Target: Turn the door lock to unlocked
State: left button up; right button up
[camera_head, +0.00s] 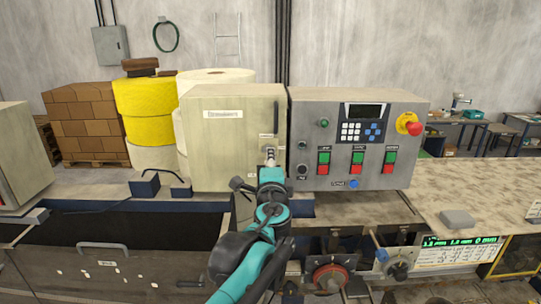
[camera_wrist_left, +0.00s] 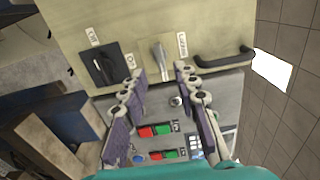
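The door lock is a small silver lever (camera_wrist_left: 160,58) on the beige cabinet door (camera_head: 225,145). Small labels flank it, too blurred to read. In the head view the lock (camera_head: 270,153) sits low on the door's right side. My left gripper (camera_wrist_left: 159,76) has its two fingers spread. The lever shows between and just beyond the fingertips, with visible gaps on both sides. In the head view my left gripper (camera_head: 269,167) is just below the lock, its fingers mostly hidden by the teal wrist. My right gripper is not in view.
A black door handle (camera_wrist_left: 225,58) and a black rotary switch (camera_wrist_left: 103,66) flank the lock. A grey control panel (camera_head: 345,105) with buttons and a red emergency stop (camera_head: 412,127) stands right of the door. The pale worktop (camera_head: 480,190) is mostly clear.

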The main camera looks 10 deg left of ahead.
pick_arm(q)
jog(key=s+d, duration=0.1)
jog(key=s, duration=0.5)
jog(key=shift+d, duration=0.15)
jog(key=shift+s, duration=0.15)
jog(key=s+a+f+n+g+y, duration=0.1)
jog(key=s+a+f+n+g, duration=0.2)
jog(key=s+a+f+n, duration=0.4)
jog(key=s+a+f+n+g+y, duration=0.1)
jog(key=s+a+f+n+g, duration=0.3)
jog(key=f, duration=0.5)
jog(key=s+d+f+n+g+h, duration=0.2)
jog(key=s+f+h, duration=0.1)
jog(key=s+f, duration=0.4)
jog(key=s+d+f+n+g+h, duration=0.1)
jog(key=s+d+f+n+h, duration=0.15)
jog(key=s+f, duration=0.4)
notch_tip(320, 180, down, 32)
jog(key=b, duration=3.1)
jog(key=shift+w+f+b, duration=0.15)
jog(key=shift+w+b, duration=0.15)
jog(key=shift+b, duration=0.05)
jog(key=shift+d, duration=0.1)
